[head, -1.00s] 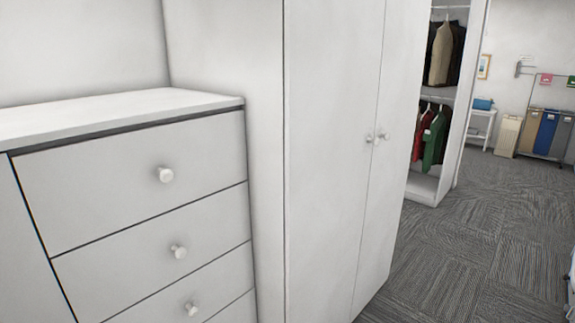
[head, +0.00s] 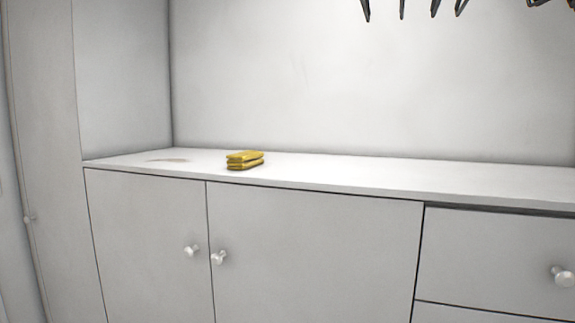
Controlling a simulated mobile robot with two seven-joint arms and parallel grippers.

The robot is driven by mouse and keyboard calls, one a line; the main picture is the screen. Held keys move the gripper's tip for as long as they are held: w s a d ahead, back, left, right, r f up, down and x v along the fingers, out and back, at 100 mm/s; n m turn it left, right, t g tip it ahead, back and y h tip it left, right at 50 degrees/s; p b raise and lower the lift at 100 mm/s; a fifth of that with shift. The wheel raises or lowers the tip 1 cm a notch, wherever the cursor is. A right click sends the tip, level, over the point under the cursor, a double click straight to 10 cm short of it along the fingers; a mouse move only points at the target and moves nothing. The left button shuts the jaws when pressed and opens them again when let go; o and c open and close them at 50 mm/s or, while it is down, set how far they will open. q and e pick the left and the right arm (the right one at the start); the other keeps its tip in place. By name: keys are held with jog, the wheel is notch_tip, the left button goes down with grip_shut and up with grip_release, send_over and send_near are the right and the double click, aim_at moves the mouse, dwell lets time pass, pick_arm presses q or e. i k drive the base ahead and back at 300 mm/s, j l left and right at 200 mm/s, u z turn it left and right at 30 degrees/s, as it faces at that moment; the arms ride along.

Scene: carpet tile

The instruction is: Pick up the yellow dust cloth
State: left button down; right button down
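The yellow dust cloth (head: 245,160) lies folded in a small layered stack on the white cabinet top (head: 350,172), left of the picture's middle and near the front edge. It is fully visible and nothing touches it from above. I cannot make out either of my grippers in the head view.
A brownish smear (head: 168,160) marks the top left of the cloth. A tall white cabinet (head: 120,75) bounds the top at left. Doors with round knobs (head: 218,258) and drawers are below. Dark pointed prongs (head: 435,8) hang in from the upper edge; I cannot tell what they are.

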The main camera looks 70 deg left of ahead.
aim_at(246, 160)
jog(key=u, duration=2.45)
